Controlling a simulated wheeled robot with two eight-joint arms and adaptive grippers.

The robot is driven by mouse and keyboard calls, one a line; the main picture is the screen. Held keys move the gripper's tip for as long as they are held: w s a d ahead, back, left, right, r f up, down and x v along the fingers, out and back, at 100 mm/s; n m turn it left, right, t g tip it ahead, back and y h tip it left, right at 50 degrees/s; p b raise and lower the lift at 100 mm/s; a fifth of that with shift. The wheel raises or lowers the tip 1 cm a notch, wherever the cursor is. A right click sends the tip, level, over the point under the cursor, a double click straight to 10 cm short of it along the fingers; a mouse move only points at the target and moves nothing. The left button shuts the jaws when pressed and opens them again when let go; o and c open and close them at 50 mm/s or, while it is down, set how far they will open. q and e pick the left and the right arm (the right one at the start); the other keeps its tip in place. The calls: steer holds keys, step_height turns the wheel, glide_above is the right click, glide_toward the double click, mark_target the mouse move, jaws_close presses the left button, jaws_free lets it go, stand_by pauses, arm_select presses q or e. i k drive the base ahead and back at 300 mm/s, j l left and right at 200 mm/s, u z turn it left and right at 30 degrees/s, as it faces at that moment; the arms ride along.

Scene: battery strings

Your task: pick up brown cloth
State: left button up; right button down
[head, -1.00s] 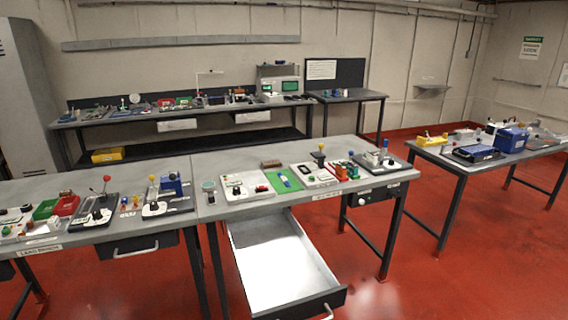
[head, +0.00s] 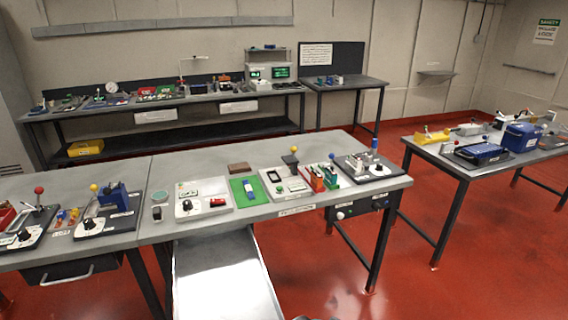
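A small brown, flat, block-like item (head: 239,168) lies near the back edge of the middle workbench (head: 330,205), behind the green mat (head: 236,190). It is the only brown thing I can pick out on this bench, and it may be the folded brown cloth; its texture is too small to tell. Nothing touches it. Neither of my grippers can be made out in the head view.
Small devices, including a white panel (head: 203,196), crowd around the mat. A right-hand table (head: 510,165) holds a blue box (head: 521,136). Red floor (head: 450,290) lies open between them.

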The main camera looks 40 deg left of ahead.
mark_target(243, 167)
steer(key=i+l+u, duration=0.1)
steer(key=i, duration=0.75)
steer(key=i+u, duration=0.55)
steer(key=u, duration=0.15)
